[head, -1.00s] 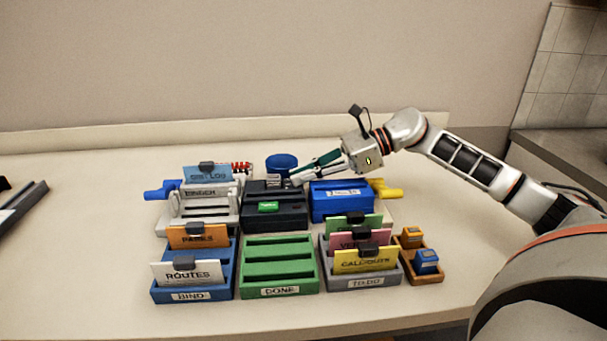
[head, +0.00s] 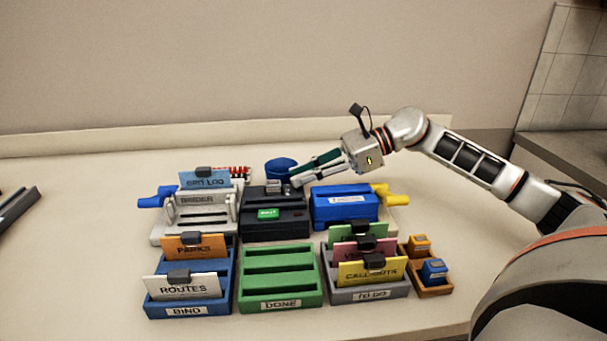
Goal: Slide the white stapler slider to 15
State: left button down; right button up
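The black stapler (head: 290,225) stands in the middle of the back row of devices, with a green label (head: 268,213) on its front. A small pale grey-white block (head: 270,187) on its top back looks like the slider. Scale numbers cannot be read, so its setting is unclear. My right gripper (head: 297,174) comes in from the right, its fingers pointing left and down over the stapler's back right part, in front of a blue round thing (head: 281,167). Its tips show close to the block; contact and opening cannot be told.
A white binder (head: 192,227) with a blue handle stands left of the stapler, a blue device (head: 345,207) with a yellow handle right. In front are blue (head: 217,308), green (head: 243,290) and grey (head: 400,290) trays.

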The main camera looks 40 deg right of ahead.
jog(key=v, duration=1.2)
dwell(0.4)
dwell(0.6)
